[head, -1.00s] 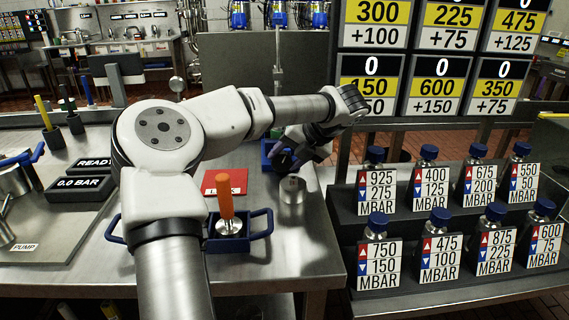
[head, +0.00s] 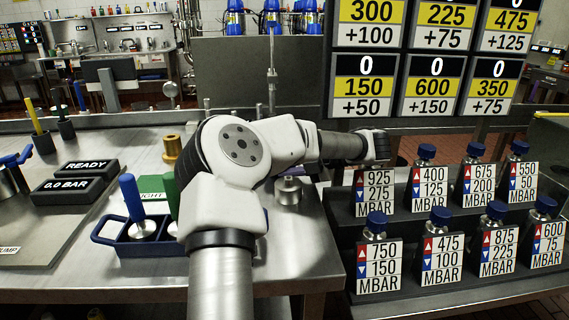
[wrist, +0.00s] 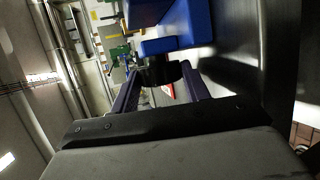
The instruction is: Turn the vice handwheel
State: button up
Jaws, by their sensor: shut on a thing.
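The blue vice (wrist: 170,33) fills the upper middle of the wrist view. Its dark round handwheel (wrist: 164,73) sits below the blue body. My gripper (wrist: 160,78) has one dark finger on each side of the handwheel and is shut on it. The handwheel's far side is hidden. In the head view my arm covers the vice, and neither the handwheel nor my fingers can be made out.
A blue tray (head: 108,240) holding a blue-handled tool (head: 133,198) stands left of my arm. A steel cylinder (head: 289,190) stands right of it. Blue-capped bottles (head: 437,215) with number cards fill the right rack. READY (head: 90,168) shows on a left display.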

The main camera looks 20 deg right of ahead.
dwell(0.4)
jog(key=o, duration=1)
jog(key=shift+f, duration=0.1)
jog(key=shift+s+d, duration=0.1)
